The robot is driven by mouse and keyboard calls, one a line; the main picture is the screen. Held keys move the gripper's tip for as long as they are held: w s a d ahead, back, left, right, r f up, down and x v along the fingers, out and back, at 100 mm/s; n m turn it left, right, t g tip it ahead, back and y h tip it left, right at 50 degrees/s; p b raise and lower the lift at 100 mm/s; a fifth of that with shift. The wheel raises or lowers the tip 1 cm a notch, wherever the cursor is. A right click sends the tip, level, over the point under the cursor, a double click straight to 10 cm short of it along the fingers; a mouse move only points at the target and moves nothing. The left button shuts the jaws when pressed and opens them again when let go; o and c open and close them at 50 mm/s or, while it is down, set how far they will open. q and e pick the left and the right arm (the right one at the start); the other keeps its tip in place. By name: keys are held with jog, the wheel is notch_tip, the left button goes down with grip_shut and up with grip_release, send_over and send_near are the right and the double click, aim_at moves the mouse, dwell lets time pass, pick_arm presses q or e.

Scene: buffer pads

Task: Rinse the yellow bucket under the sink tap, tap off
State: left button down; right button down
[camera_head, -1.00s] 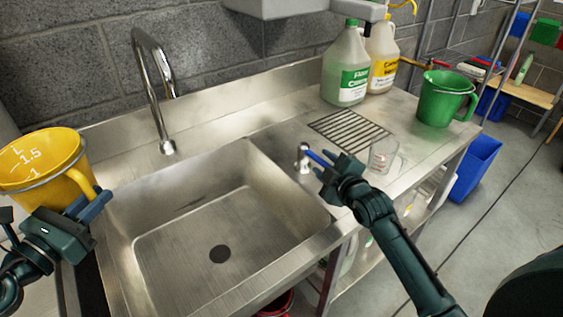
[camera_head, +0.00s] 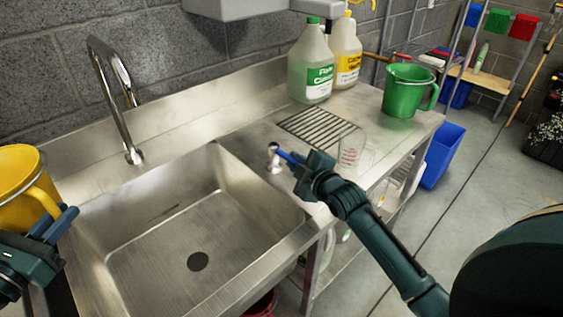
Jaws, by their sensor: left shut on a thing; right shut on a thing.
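The yellow bucket (camera_head: 18,190) is at the left edge, partly cut off, left of the sink basin (camera_head: 190,225). My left gripper (camera_head: 55,225) is shut on its handle. The curved metal tap (camera_head: 112,75) stands behind the basin, its spout over the basin's back edge. No water shows coming from it. The tap's lever (camera_head: 287,156) has a blue end and sits on a small metal post right of the basin. My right gripper (camera_head: 296,163) is shut on this lever.
A clear measuring cup (camera_head: 352,148) stands just right of my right gripper, near a drain grate (camera_head: 312,126). A green bucket (camera_head: 405,90) and two jugs (camera_head: 312,65) stand farther back on the counter. The basin is empty.

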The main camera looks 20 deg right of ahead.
jog(key=shift+w+d+n+y, duration=0.2)
jog(key=shift+d+n+y, duration=0.3)
jog(key=shift+y, duration=0.4)
jog(key=shift+a, duration=0.1)
jog(key=c, duration=1.4)
grip_release()
jog(key=v, duration=1.2)
jog(key=shift+r, duration=0.15)
